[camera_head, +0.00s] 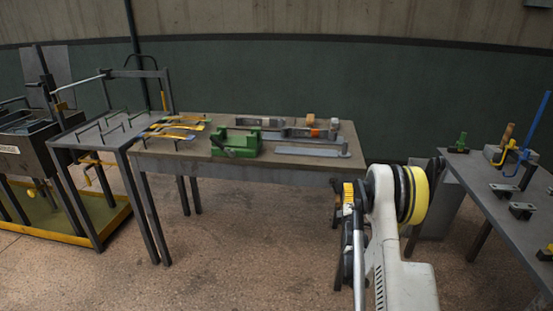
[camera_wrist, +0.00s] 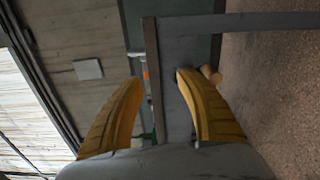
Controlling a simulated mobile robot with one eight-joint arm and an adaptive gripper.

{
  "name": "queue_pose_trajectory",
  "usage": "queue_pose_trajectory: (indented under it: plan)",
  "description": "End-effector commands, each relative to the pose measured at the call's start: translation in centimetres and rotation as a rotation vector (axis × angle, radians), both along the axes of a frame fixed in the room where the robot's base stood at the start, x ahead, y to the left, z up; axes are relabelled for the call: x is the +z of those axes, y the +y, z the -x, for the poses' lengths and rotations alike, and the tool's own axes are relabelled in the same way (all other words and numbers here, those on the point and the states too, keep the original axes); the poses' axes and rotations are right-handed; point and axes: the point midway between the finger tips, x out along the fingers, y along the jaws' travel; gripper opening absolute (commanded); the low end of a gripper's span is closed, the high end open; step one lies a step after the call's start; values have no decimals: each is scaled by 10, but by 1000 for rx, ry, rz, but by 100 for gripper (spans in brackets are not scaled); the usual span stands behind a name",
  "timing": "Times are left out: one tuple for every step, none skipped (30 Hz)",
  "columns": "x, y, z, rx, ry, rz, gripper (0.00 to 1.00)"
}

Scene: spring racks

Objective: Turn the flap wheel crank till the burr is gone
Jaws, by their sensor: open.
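My gripper (camera_wrist: 158,77) is open in the wrist view, with its two curved yellow ribbed fingers apart and nothing seen held between them. A small tan, wood-like knob (camera_wrist: 211,74) shows just right of the right fingertip, partly hidden by it; it may be the crank's handle, but I cannot tell. In the head view my gripper (camera_head: 348,195) is by the right end of the middle table, mostly hidden by my own white arm. I cannot make out the flap wheel or the burr in either view.
The middle table (camera_head: 205,168) bears a green vise (camera_head: 236,143), yellow-ended springs (camera_head: 178,128) and flat metal parts. A spring rack stand (camera_head: 95,135) is at the left. A right-hand bench (camera_head: 480,190) holds clamps and a blue lever (camera_head: 537,122). The floor in front is clear.

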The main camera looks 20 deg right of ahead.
Motion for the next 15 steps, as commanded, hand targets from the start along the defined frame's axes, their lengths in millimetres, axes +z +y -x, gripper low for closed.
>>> queue_pose_trajectory:
  plan:
    - [0,0,0,0,0,0,43]
    - [0,0,0,0,0,0,43]
    - [1,1,-1,2,-1,-3,43]
    - [3,2,-2,4,0,-8,43]
    - [6,4,-3,7,1,-18,43]
    - [12,9,-6,14,0,-38,43]
    - [18,13,-9,22,-1,-59,43]
    - [26,20,-12,30,-1,-86,43]
    - [38,30,-16,44,-1,-131,43]
    - [48,39,-19,55,1,-170,43]
    - [59,50,-22,65,1,-213,43]
    - [74,65,-24,79,4,-274,43]
    - [85,78,-24,89,7,-324,43]
    - [95,90,-24,95,11,-372,43]
    - [108,107,-22,104,16,-437,43]
